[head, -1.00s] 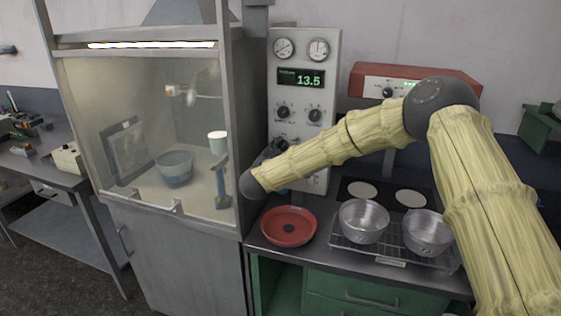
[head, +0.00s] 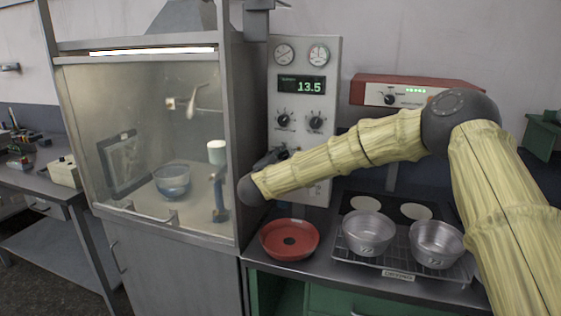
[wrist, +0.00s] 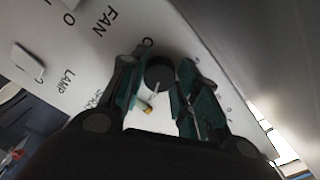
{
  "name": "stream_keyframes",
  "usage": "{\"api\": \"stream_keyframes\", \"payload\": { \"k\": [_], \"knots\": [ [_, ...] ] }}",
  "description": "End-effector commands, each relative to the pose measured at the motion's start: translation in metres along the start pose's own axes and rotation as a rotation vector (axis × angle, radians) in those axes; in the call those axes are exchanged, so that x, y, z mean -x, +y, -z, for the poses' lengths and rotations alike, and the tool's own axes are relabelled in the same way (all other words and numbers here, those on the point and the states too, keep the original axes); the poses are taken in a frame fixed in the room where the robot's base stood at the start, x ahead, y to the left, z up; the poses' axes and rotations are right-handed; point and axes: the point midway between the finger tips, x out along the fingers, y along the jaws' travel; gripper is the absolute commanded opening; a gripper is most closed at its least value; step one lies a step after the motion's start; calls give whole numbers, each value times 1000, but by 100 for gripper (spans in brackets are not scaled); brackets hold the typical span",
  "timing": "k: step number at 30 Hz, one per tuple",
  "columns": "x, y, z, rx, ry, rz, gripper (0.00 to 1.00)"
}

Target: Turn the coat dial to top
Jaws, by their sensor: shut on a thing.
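A dark round dial (wrist: 159,74) with a pale pointer line sits on the white instrument panel (head: 329,165). In the wrist view the pointer runs toward the lower left of the picture. My gripper (wrist: 164,80) is at the panel with its two fingers on either side of this dial, shut on it. The dial's own label cannot be read. In the head view my gripper (head: 274,157) is at the panel's lower left, partly behind my forearm, and covers most of the dial.
Two more black knobs (head: 283,117) (head: 316,122) sit above, below a display (head: 302,85) reading 13.5. The glass cabinet (head: 236,120) stands close on the left. A red pan (head: 272,243) and two metal pots (head: 368,247) (head: 436,257) stand below my forearm.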

Motion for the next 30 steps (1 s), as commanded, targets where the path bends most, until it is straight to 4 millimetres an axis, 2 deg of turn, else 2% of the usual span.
{"api": "stream_keyframes", "payload": {
  "k": [7,8,11,12,23,26,30],
  "knots": [
    [0,0,0,0,-1,0,8],
    [0,0,0,1,-1,0,33],
    [0,0,0,1,-1,0,52],
    [0,0,0,1,-1,0,54],
    [3,0,-1,1,-1,0,54],
    [12,-1,-1,2,-3,1,54],
    [33,0,-1,3,-4,2,54]
  ]
}}
